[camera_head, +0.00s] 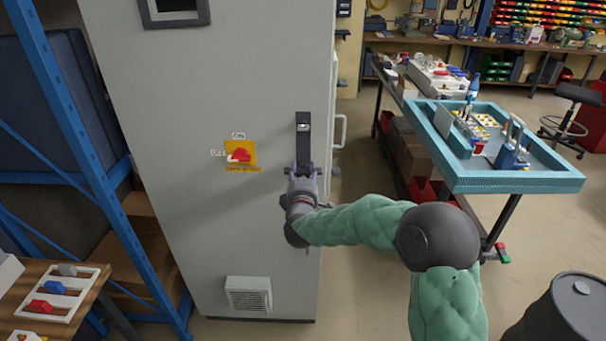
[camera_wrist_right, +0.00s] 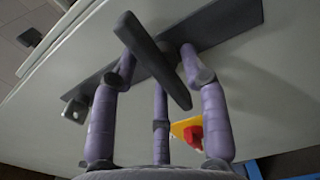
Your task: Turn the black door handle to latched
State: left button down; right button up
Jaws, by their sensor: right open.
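The black door handle (camera_head: 303,143) sits upright on the right side of the grey cabinet door (camera_head: 235,210). Its lower part is hidden by my right gripper (camera_head: 303,172) in the head view. In the right wrist view, the handle's dark lever (camera_wrist_right: 150,55) crosses at an angle over its long dark backing plate (camera_wrist_right: 226,27). My right gripper's purple-grey fingers stand open on both sides of the lever, with the lever between them. I cannot tell whether a finger touches it. My left gripper is not in view.
A red rotary switch (camera_head: 239,155) on a yellow plate is left of the handle. A pale grab handle (camera_head: 341,131) is on the cabinet's right side. A blue rack (camera_head: 90,140) stands left; a teal-topped workbench (camera_head: 520,184) and dark drum (camera_head: 565,315) are right.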

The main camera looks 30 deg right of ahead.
jog(key=shift+w+d, duration=0.25)
jog(key=shift+w, duration=0.15)
grip_shut()
